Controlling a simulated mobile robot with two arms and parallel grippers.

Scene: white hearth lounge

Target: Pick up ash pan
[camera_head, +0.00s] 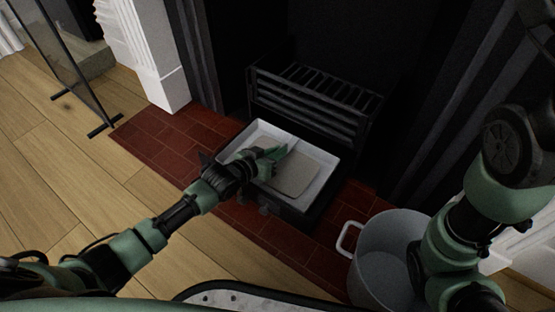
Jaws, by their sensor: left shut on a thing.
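The ash pan (327,172) is a shallow pale grey tray with a grey-brown patch (296,174) inside. It sits in a black frame or drawer (318,211) in front of the fire grate. My left gripper (272,156) reaches over the pan's near left side and is shut on it. The gripper's own fingers hide the exact contact, so I cannot tell which part is held. My right arm stands at the right, and its gripper is out of the picture.
A black grate (315,100) stands behind the pan. A grey bucket (385,258) with a white handle stands front right on the red brick hearth (165,145). A glass screen (62,60) stands at the left.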

